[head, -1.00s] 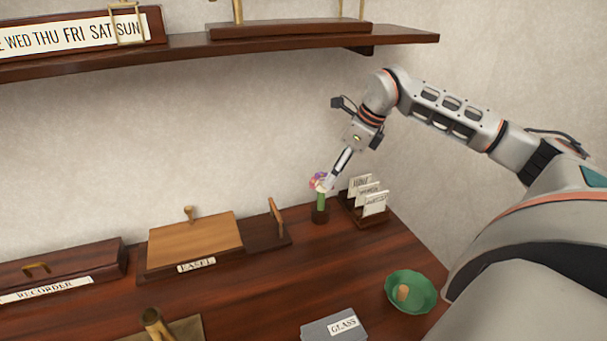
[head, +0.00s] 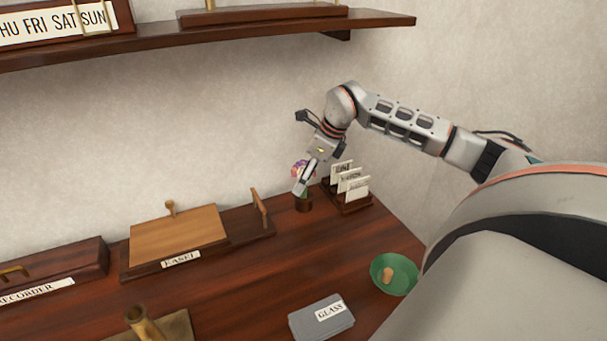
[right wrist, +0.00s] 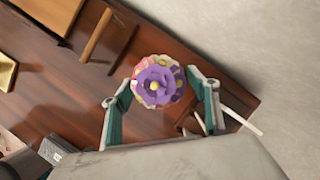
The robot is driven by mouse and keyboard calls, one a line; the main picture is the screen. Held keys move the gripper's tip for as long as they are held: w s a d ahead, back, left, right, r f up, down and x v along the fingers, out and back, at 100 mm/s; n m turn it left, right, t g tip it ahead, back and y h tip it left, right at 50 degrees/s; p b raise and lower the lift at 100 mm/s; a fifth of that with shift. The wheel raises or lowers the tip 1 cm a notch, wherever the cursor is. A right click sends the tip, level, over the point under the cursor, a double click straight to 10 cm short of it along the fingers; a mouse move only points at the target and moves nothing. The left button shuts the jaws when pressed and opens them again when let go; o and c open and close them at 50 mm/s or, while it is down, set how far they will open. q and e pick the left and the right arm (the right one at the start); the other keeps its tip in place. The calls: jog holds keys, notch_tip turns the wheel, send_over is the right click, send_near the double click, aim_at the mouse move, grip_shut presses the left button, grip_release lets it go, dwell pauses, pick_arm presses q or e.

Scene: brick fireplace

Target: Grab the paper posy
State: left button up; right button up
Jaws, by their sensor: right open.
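The paper posy (head: 300,170) has a purple, pink and yellow head and stands upright in a small dark brown holder (head: 303,204) at the back of the desk. My right gripper (head: 300,190) is at the posy, in front of its stem, which it largely hides in the head view. In the right wrist view the posy head (right wrist: 158,84) sits between the two spread fingers of the right gripper (right wrist: 160,90), and its stem is hidden below the head. I cannot tell whether a finger touches it. My left gripper is not in view.
A card rack (head: 350,203) with several white cards stands just right of the posy. The easel box (head: 178,236) lies to its left. A shelf (head: 270,31) hangs above.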

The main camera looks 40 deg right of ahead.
jog(key=c, duration=1.2)
jog(key=shift+r, duration=0.15)
